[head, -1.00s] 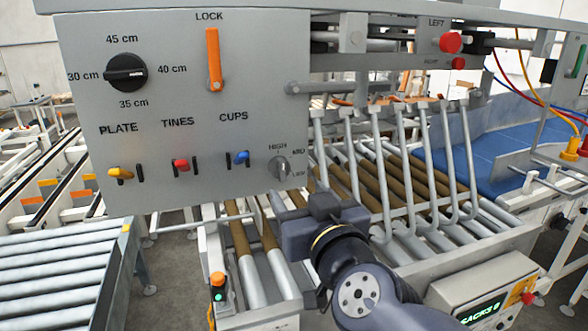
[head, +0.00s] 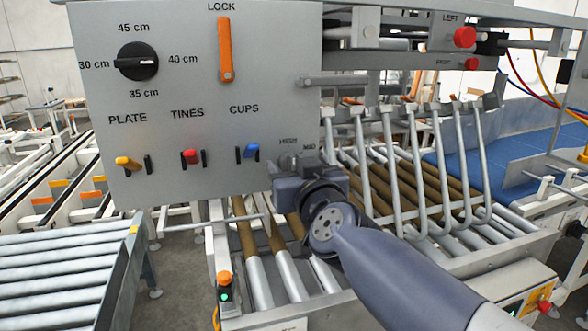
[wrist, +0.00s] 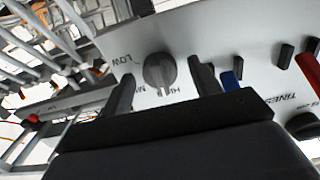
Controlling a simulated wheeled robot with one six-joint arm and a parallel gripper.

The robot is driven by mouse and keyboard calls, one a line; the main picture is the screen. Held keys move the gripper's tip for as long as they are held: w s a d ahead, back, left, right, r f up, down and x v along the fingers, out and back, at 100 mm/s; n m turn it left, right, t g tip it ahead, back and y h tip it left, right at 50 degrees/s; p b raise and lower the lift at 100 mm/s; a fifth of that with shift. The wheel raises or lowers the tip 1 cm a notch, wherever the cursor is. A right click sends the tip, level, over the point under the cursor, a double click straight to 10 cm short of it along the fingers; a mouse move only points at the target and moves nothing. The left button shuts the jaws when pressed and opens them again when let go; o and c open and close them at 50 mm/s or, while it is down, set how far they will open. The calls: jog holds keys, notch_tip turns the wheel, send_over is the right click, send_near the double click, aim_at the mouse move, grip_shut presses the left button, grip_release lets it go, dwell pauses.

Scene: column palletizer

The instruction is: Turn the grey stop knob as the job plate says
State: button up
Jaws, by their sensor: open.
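The grey stop knob (head: 288,160) sits at the lower right of the grey control panel (head: 185,80), with HIGH, MID and LOW marks around it. In the head view my gripper (head: 287,172) covers its lower part and the LOW mark. In the wrist view the knob (wrist: 159,72) shows between my two open fingers, with a gap on each side. Its ridge runs roughly up and down in that picture, with the lower end near the HIGH mark; the exact setting is hard to tell. The job plate is not seen in these views.
The panel also holds a black size knob (head: 138,62), an orange LOCK lever (head: 225,50), and yellow (head: 128,163), red (head: 191,156) and blue (head: 249,151) switches. The blue one is closest to my gripper. Bent metal tines (head: 408,165) stand to the right.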

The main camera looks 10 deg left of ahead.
jog(key=c, duration=1)
jog(key=shift+m, duration=0.4)
jog(key=m, duration=0.5)
jog(key=shift+m, duration=0.3)
jog(key=m, duration=0.5)
jog(key=shift+b, duration=0.35)
jog(key=shift+m, duration=0.4)
jog(key=o, duration=1)
